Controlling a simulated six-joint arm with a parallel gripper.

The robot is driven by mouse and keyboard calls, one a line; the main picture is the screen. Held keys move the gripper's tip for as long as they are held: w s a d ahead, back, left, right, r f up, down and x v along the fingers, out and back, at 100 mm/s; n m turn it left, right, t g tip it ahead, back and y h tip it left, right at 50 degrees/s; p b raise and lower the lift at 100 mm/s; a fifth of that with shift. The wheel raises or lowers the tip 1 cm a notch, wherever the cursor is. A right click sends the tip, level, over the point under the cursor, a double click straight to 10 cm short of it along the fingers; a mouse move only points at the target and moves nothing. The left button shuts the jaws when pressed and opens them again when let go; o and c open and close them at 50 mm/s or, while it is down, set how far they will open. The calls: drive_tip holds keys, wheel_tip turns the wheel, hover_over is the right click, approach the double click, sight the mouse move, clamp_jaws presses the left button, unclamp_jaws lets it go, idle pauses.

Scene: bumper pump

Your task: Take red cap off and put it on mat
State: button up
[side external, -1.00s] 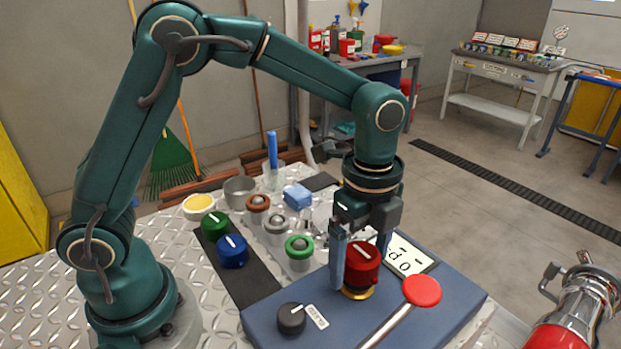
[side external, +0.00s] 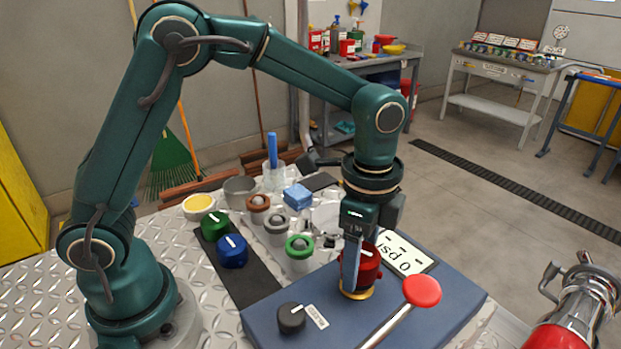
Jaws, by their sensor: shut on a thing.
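The red cap (side external: 369,272) sits at the brass ring (side external: 356,294) on top of the blue pump box (side external: 345,327). My gripper (side external: 358,275) points straight down and is shut on the red cap; one finger crosses the cap's front and hides part of it. I cannot tell whether the cap is still threaded on the ring. A black mat (side external: 240,270) lies left of the pump box, with a green cap (side external: 213,224) and a blue cap (side external: 233,251) on it. The mat's near part is bare.
A lever with a red knob (side external: 422,291) rises just right of the red cap. A black dial (side external: 291,318) is at the box's front left. Several jars, one with a green ring (side external: 299,252), stand between mat and box.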

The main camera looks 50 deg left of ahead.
drive_tip(key=shift+n, duration=0.4)
drive_tip(key=n, duration=0.5)
drive_tip(key=shift+n, duration=0.5)
drive_tip(key=n, duration=0.4)
drive_tip(key=n, duration=0.2)
drive_tip(key=shift+n, duration=0.3)
drive_tip(key=shift+r, duration=0.35)
